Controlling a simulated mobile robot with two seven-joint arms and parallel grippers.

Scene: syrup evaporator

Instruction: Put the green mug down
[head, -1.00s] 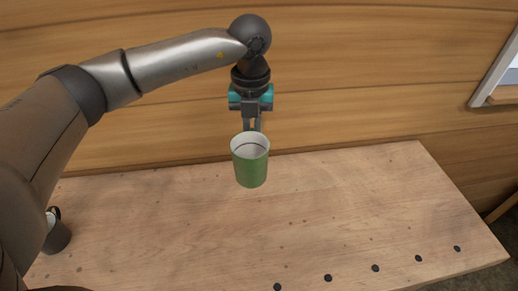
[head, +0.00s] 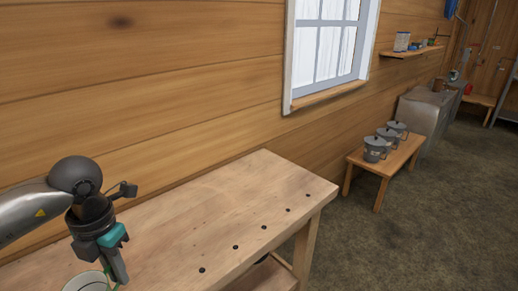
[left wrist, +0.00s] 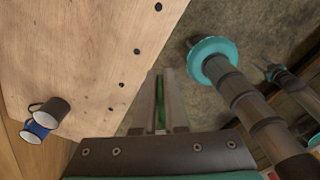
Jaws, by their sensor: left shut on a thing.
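The green mug (head: 86,283) shows at the bottom left of the head view, cut off by the lower edge; its pale inside and rim are visible. My left gripper (head: 119,272) is shut on the mug at its rim side. In the left wrist view my left gripper (left wrist: 160,105) has its two fingers close together, with a thin green strip of the mug (left wrist: 160,112) between them. The wooden workbench (head: 215,215) lies beside the gripper; I cannot tell whether the mug touches it.
A dark mug (left wrist: 52,110) and a blue mug (left wrist: 36,131) stand on the bench in the left wrist view. The bench's bare right part is free, with a row of dark holes. A low bench (head: 385,163) with lidded pots (head: 375,149) stands further right.

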